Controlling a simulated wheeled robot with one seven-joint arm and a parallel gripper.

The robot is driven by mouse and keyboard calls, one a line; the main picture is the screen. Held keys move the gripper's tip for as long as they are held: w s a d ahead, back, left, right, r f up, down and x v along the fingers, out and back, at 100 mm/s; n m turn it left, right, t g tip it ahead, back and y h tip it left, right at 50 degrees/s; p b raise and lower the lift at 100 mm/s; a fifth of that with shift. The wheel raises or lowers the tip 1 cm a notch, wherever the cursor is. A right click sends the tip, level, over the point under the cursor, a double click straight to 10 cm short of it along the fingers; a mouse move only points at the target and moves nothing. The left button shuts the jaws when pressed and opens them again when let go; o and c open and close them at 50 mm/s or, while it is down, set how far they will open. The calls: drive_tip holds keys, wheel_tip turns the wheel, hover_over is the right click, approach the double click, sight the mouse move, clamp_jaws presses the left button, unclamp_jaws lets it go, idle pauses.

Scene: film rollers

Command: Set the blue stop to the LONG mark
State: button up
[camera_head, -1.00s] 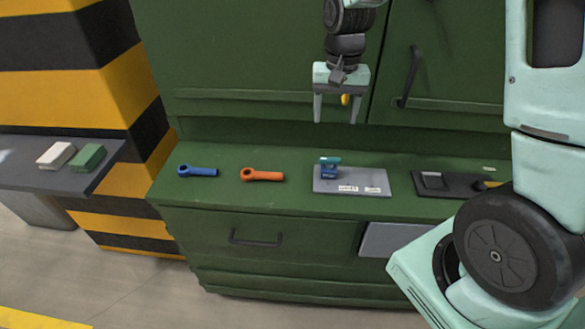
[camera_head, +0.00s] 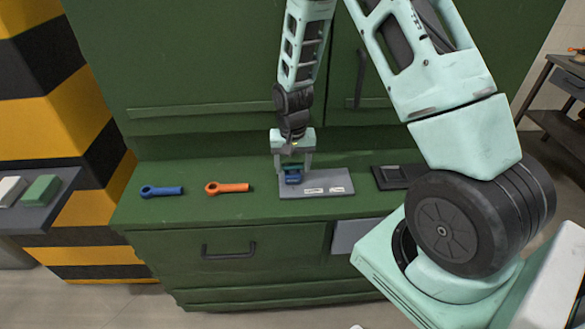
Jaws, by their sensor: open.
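The blue stop (camera_head: 292,177) sits at the left part of a grey plate (camera_head: 340,183) on the green bench. Two small white labels (camera_head: 325,190) lie along the plate's front edge, to the right of the stop; their writing is too small to read. My gripper (camera_head: 293,168) points down right over the stop, with its open fingers at the stop's left and right. I cannot tell whether the fingers touch it. The top of the stop is partly hidden by my gripper.
The green cabinet wall (camera_head: 190,120) rises behind. A side table (camera_head: 40,215) at left holds a white and a green block.

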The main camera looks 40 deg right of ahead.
sight(334, 178)
drive_tip(key=shift+f, duration=1.2)
drive_tip(key=c, duration=1.1)
drive_tip(key=s+d, duration=0.2)
drive_tip(key=d, duration=0.1)
drive_tip(key=s+d, duration=0.2)
drive_tip(key=d, duration=0.1)
drive_tip(key=s+d, duration=0.2)
drive_tip(key=d, duration=0.2)
drive_tip(key=shift+s, duration=0.3)
drive_tip(key=o, duration=1.1)
drive_tip(key=shift+r, duration=0.1)
